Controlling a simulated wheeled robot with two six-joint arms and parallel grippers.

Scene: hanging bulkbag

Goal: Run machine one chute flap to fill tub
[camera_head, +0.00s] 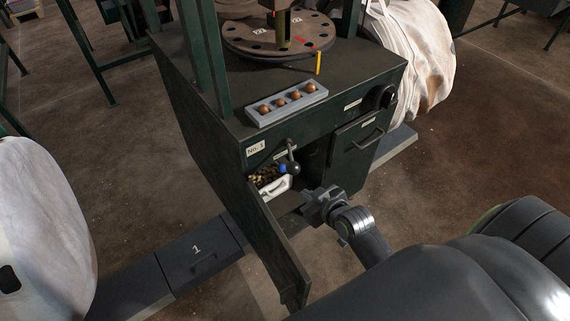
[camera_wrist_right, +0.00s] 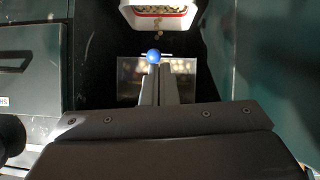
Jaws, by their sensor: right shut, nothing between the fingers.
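Machine one, labelled No. 1 (camera_head: 256,148), stands in the middle of the head view with its lower compartment door (camera_head: 279,245) open. A white tub (camera_head: 280,189) sits inside, and brownish pieces (camera_head: 265,177) show by it. The tub shows at the top of the right wrist view (camera_wrist_right: 160,20), with a few loose pieces (camera_wrist_right: 158,31) in line below it in the picture. A blue knob (camera_head: 282,168) is at the opening. My right gripper (camera_head: 312,207) is shut and empty at the opening. Its fingertips line up with the blue knob (camera_wrist_right: 153,55); contact is unclear. My left gripper is not in view.
A grey rack (camera_head: 287,104) with brown balls is on top. A handled panel (camera_head: 358,136) is right of the opening. White bags (camera_head: 40,220) stand left and behind right. A low grey block marked 1 (camera_head: 200,258) lies left.

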